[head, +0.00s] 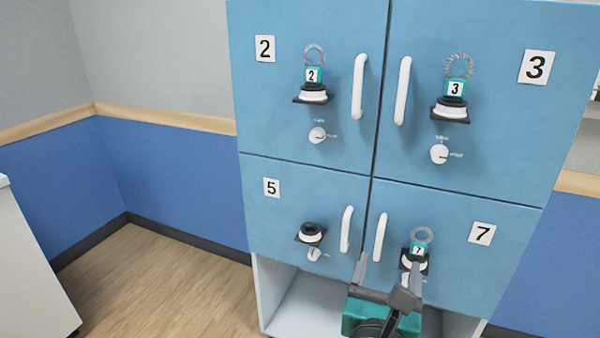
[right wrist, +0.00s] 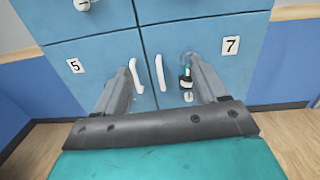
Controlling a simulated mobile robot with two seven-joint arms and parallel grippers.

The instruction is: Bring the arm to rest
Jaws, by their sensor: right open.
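My right gripper (head: 389,278) is in the lower right of the head view, in front of the lower part of a blue cabinet (head: 300,185). Its two fingers are spread apart, with nothing seen between them. In the right wrist view the open fingers (right wrist: 163,90) point at the doors marked 5 and 7, and the white handles (right wrist: 160,73) show between them. I cannot tell whether a finger touches the door. My left gripper is in neither view.
Doors 2, 3, 5 and 7 have white handles and knobs. Magnet holders with numbered tags sit on doors 2 (head: 313,85), 3 (head: 455,95) and 7 (head: 418,250); door 5 has an untagged black holder (head: 311,233). A white unit (head: 28,265) stands left, with clear floor (head: 165,285) between.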

